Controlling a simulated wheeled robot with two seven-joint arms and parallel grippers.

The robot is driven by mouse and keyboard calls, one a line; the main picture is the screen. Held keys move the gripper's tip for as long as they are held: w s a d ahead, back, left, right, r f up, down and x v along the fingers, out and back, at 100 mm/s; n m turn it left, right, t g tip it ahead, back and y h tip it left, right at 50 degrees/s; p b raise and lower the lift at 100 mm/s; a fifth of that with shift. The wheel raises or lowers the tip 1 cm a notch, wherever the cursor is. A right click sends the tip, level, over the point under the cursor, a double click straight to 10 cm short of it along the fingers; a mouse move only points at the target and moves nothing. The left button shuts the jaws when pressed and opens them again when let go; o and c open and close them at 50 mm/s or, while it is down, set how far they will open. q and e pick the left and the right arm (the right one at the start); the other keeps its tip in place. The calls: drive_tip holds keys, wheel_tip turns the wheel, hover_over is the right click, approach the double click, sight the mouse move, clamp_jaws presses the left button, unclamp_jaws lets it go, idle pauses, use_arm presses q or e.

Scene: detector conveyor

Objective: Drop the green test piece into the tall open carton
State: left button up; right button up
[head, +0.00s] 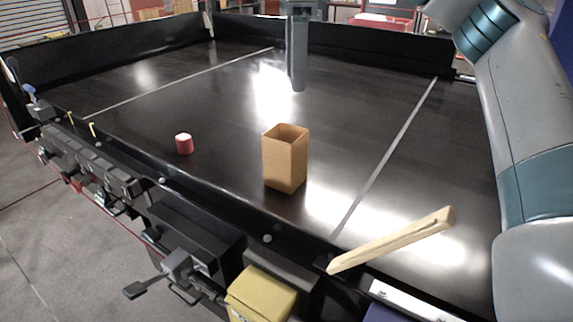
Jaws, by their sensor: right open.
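The tall open carton (285,163) is brown and stands upright on the black conveyor belt, near the middle of the head view. Its top is open, and I see only the upper inner walls, not its floor. I see no green test piece anywhere in this view. My right gripper (298,87) hangs down from the top edge of the view, beyond and above the carton and apart from it. It is seen edge-on, open, with nothing visible in it. My left gripper is not in view.
A small red cylinder with a white top (184,144) stands on the belt left of the carton. A pale wooden bar (392,240) lies slanted at the near right edge. Dark side rails (372,42) border the belt. The belt's far left is clear.

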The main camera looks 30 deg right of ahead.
wheel_tip(320, 180, up, 12)
drive_tip(key=p, duration=0.1)
drive_tip(key=shift+f, duration=0.1)
idle(0.4)
idle(0.7)
